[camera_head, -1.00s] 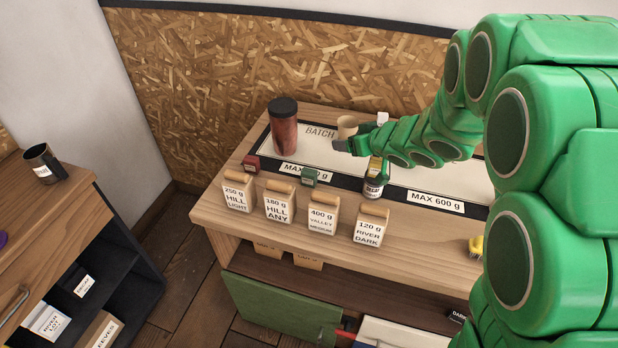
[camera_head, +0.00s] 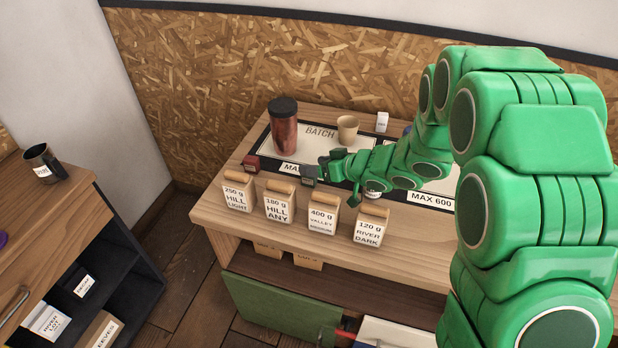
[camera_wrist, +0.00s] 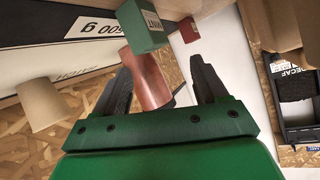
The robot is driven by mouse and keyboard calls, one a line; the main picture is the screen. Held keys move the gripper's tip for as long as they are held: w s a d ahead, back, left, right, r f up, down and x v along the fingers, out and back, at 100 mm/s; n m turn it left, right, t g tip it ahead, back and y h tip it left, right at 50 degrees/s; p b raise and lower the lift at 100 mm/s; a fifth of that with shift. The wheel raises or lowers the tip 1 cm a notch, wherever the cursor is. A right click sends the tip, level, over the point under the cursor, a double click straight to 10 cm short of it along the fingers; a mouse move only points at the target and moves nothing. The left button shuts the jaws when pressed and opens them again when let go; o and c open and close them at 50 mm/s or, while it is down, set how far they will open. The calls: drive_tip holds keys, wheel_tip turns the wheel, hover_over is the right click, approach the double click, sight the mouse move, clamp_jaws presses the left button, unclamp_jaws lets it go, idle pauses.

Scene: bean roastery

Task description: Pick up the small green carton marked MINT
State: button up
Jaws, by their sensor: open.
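The small green carton marked MINT (camera_wrist: 140,27) shows in the wrist view, just beyond the tips of my gripper (camera_wrist: 160,72). It stands apart from both fingers. The fingers are spread with nothing held between them. In the head view my gripper (camera_head: 326,168) reaches in from the right, low over the front part of the bench. The carton (camera_head: 309,175) is at its tip there, small and partly covered.
A small red carton (camera_head: 251,163) stands left of the green one. A copper canister (camera_head: 284,132) and a beige cup (camera_head: 347,128) stand behind on the BATCH board. Several labelled bags, such as the HILL ANY bag (camera_head: 279,203), line the front of the bench (camera_head: 215,212).

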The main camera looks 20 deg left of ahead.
sight(308, 182)
drive_tip(key=shift+f, duration=1.6)
drive_tip(key=shift+x, duration=1.05)
drive_tip(key=shift+w+a, duration=0.15)
drive_tip(key=shift+a, duration=0.25)
drive_tip(key=c, duration=1.2)
